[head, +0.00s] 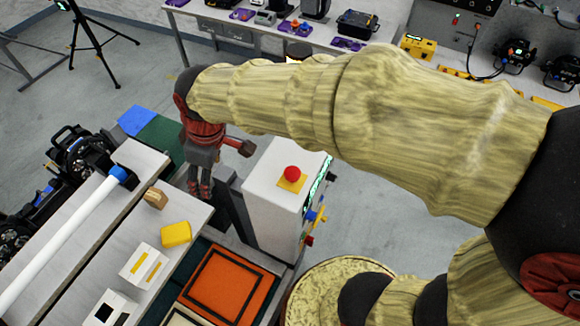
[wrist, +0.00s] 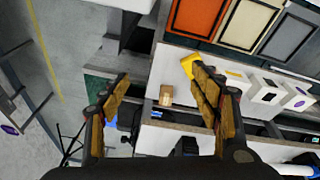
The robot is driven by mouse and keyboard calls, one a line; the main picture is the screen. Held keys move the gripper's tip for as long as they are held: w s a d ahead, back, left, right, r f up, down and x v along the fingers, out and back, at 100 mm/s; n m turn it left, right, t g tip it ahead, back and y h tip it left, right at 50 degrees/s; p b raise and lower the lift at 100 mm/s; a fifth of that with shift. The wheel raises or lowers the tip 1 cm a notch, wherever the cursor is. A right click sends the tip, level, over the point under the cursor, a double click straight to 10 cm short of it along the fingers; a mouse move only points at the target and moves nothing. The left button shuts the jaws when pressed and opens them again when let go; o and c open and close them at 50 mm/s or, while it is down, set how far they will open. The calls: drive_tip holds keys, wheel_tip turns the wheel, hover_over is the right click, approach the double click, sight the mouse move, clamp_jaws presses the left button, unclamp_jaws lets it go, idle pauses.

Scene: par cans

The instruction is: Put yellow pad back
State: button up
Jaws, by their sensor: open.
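A yellow pad (head: 176,233) lies on the light grey worktop (head: 186,205). In the wrist view the yellow pad (wrist: 187,66) is partly hidden behind my right-hand finger. My gripper (head: 199,188) hangs pointing down above the back end of the worktop, behind the pad and apart from it. In the wrist view my gripper (wrist: 161,76) has its fingers spread wide with nothing between them touching. A small tan block (head: 155,198) stands on the worktop near the gripper and shows between the fingers in the wrist view (wrist: 166,95).
White boxes, one with a yellow stripe (head: 143,264) and one with a dark opening (head: 107,309), stand in front of the pad. An orange framed panel (head: 225,286) lies right of them. A white cabinet with a red button (head: 292,174) stands close right of my gripper.

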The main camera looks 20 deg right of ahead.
drive_tip(key=s+d+r+m+t+h, duration=0.1)
drive_tip(key=s+d+r+m, duration=0.2)
drive_tip(key=d, duration=0.6)
drive_tip(key=s+d+r+m+t, duration=0.2)
drive_tip(key=s+d+r+m, duration=0.1)
drive_tip(key=s+d+m, duration=0.5)
drive_tip(key=shift+s+d+r+t+h, duration=0.15)
drive_tip(key=shift+s+d+t+h, duration=0.2)
drive_tip(key=shift+s+d, duration=0.75)
drive_tip(key=shift+w+d, duration=0.2)
drive_tip(key=shift+w, duration=0.05)
